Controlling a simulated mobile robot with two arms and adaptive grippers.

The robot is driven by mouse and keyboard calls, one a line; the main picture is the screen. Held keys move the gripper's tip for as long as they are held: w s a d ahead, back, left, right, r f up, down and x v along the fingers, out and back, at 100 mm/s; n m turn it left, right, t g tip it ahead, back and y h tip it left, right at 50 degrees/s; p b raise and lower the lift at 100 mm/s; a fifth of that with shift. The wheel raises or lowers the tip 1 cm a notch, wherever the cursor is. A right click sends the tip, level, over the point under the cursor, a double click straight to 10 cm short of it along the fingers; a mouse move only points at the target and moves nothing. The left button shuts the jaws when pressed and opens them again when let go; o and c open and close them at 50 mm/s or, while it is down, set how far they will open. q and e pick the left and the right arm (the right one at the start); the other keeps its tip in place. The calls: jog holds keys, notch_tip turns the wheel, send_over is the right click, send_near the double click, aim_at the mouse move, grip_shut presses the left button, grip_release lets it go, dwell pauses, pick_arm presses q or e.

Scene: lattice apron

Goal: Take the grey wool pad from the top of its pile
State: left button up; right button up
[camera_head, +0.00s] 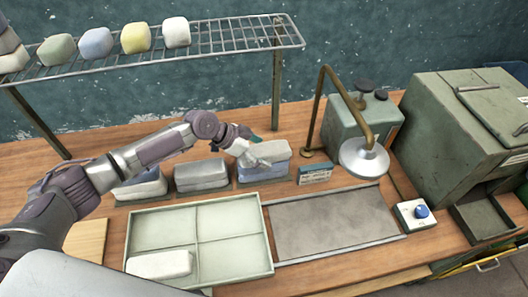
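Three low piles of pads stand in a row on the wooden bench: a left pile (140,188), a middle pile (200,176) and a right pile (263,174) with a blue pad in it. A light grey pad (270,151), which looks like the grey wool pad, is at the top of the right pile and sits slightly askew. My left gripper (248,150) reaches in from the left and appears shut on this pad's left end. I cannot tell whether the pad still touches the blue one. My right gripper is out of view.
A pale divided tray (235,272) with a white pad (160,264) lies in front. A grey mat (335,222) lies beside it. A lamp-like brass arm (364,158), a green box and a blue-knobbed control (421,211) stand right.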

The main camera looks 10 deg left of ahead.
pick_arm(q)
jog(key=c, duration=1)
